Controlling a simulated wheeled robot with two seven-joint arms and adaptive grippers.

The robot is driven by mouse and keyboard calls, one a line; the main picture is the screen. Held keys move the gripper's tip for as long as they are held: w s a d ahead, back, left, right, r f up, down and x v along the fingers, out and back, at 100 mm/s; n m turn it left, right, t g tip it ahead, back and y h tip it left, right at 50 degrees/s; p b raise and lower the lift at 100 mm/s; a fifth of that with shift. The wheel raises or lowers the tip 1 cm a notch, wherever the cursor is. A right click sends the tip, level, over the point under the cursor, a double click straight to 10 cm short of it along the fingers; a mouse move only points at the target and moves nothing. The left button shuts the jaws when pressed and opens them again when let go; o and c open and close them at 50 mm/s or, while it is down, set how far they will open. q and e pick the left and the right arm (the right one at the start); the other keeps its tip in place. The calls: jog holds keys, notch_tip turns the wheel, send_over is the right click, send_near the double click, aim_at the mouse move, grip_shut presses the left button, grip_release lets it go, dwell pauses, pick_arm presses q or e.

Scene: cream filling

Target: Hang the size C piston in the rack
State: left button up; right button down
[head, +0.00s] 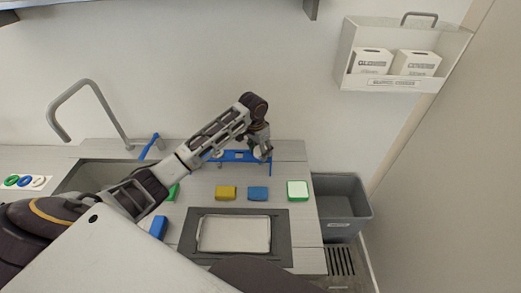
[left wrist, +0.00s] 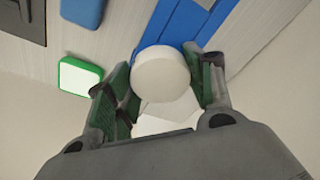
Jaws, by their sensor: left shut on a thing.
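The piston, seen as a white round piece (left wrist: 161,74), is between the green-padded fingers of my left gripper (left wrist: 165,88) in the left wrist view. The gripper is shut on it. In the head view my left gripper (head: 260,150) is at the right end of the blue rack (head: 234,156), at the back of the counter. The rack also shows in the left wrist view (left wrist: 176,25), right behind the piston. I cannot tell whether the piston touches the rack, and its size letter is not readable. My right gripper is not in view.
Yellow (head: 226,193) and blue (head: 257,193) blocks and a green-edged white piece (head: 298,190) lie on the counter. A metal tray (head: 234,233) sits in front. A sink (head: 95,177) with a faucet is left. A grey bin (head: 341,205) stands right; a glove holder (head: 400,55) hangs on the wall.

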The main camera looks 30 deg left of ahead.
pick_arm(q)
jog(key=o, duration=1.2)
jog(key=shift+o, duration=0.2)
jog(key=shift+r, duration=0.1)
jog(key=shift+r, duration=3.4)
jog(key=shift+s+f, duration=0.1)
